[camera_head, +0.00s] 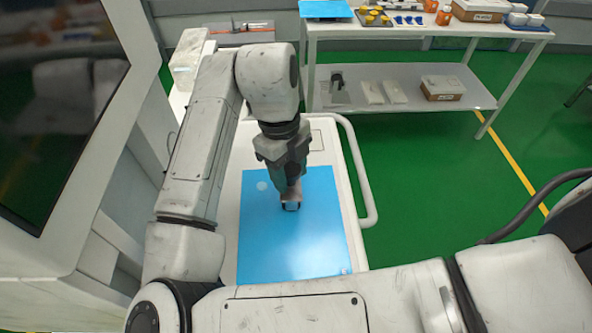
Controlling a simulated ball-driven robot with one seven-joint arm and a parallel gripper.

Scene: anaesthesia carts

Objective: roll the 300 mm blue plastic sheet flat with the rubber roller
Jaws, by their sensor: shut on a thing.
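The blue plastic sheet (295,248) lies on the white top of a cart, with a pale round spot near its far left corner. It looks flat, with a bright sheen near its front right. My gripper (289,188) points down over the far middle part of the sheet and is shut on the rubber roller (291,206). Only a small dark and pale end of the roller shows below the fingers; the rest is hidden by the gripper. The roller appears at the sheet's surface, but I cannot tell whether it touches.
The white cart (230,222) has a rail (364,185) along its right side. A large dark screen (55,90) stands close on the left. A white shelf table (400,75) with boxes and small items stands at the back right. Green floor is free to the right.

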